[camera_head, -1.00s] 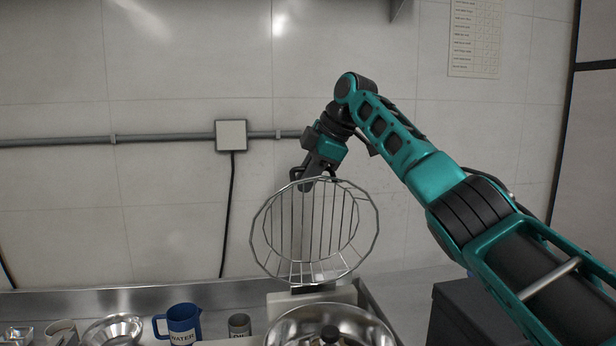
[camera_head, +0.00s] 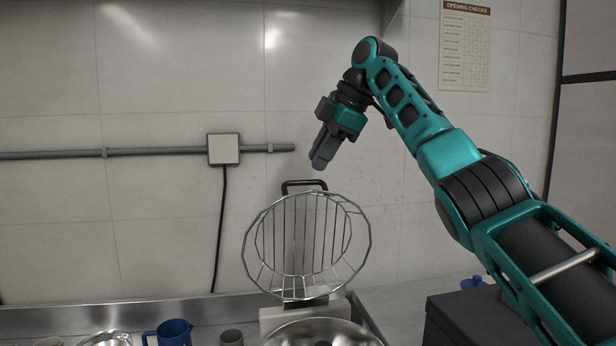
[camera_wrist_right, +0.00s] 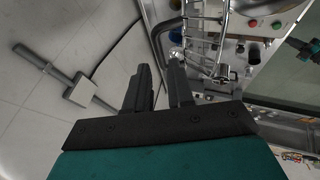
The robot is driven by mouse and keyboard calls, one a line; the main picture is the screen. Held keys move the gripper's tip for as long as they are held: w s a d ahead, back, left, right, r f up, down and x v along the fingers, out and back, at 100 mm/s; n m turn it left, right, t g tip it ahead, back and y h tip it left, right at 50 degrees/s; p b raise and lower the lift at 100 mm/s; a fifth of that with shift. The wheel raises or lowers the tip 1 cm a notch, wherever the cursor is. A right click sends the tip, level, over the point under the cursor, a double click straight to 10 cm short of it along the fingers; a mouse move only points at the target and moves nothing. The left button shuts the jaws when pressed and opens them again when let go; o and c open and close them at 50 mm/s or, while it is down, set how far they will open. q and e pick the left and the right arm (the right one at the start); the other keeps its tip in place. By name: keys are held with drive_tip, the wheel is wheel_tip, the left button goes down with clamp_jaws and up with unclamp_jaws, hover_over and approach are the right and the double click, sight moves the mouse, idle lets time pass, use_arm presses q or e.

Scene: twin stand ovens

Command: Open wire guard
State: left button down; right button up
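The wire guard (camera_head: 362,232) is a round metal cage. In the head view it stands raised and tilted up above the metal bowl (camera_head: 322,330), with a black handle (camera_head: 304,184) at its top. My right gripper (camera_head: 320,164) is above and slightly right of the handle, apart from it, pointing down and left. In the right wrist view the two fingers of my right gripper (camera_wrist_right: 160,68) are parted with nothing between them. Wires of the guard (camera_wrist_right: 221,40) show beyond the fingers there. My left gripper is not in view.
A blue jug (camera_head: 174,332), a grey cup (camera_head: 231,338) and a shiny metal bowl stand along the counter at the left. A dark box (camera_head: 455,318) is at the right. A conduit box (camera_head: 223,149) is on the wall. The space left of the guard is free.

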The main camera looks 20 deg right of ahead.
drive_tip(key=shift+v, duration=1.7)
drive_tip(key=shift+f, duration=0.1)
